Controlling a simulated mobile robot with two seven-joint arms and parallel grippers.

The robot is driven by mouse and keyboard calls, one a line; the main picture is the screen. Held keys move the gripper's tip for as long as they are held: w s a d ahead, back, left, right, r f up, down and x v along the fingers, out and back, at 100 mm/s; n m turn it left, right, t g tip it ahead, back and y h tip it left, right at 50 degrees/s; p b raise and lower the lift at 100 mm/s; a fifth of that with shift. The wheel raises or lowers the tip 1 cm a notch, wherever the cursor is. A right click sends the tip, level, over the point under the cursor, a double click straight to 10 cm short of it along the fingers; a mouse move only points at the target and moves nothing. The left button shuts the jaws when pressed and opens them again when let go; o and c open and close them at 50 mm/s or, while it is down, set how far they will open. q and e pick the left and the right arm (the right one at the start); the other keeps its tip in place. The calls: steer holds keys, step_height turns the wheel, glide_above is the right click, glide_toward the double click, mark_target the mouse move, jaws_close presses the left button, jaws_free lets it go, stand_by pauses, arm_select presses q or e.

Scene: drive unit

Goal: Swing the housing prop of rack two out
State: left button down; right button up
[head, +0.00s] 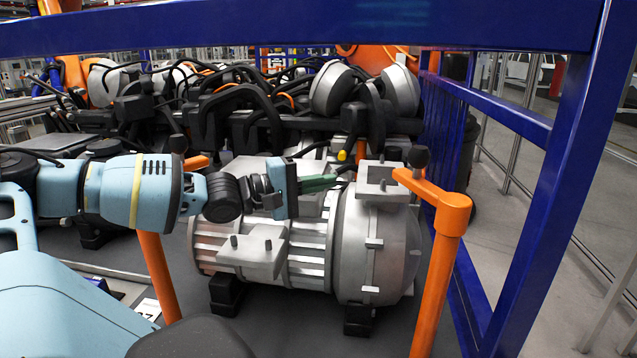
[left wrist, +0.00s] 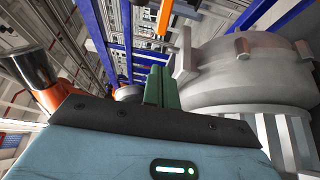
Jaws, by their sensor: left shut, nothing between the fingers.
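Two orange props stand around a large silver ribbed drive housing (head: 375,250). The right-hand prop (head: 440,225) is upright at the housing's right end, and its bent top arm with a black knob points left over the housing. The left-hand prop (head: 155,275) stands partly behind my left arm. Its top arm shows beside a black knob. My left gripper (head: 325,182) is above the housing, pointing right toward the right-hand prop. Its green fingers are shut and empty, apart from the prop's knob. They also show in the left wrist view (left wrist: 160,88), beside the silver housing (left wrist: 255,70). My right gripper is not in view.
A blue frame post (head: 560,175) and rails stand close on the right, with a blue beam (head: 300,28) across the top. Behind the housing are another drive unit (head: 360,88) and black cables (head: 240,90). An orange part with a black end (left wrist: 35,72) is at left in the wrist view.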

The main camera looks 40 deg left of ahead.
arm_select(q)
steer(key=shift+s+f, duration=0.1)
stand_by(0.3)
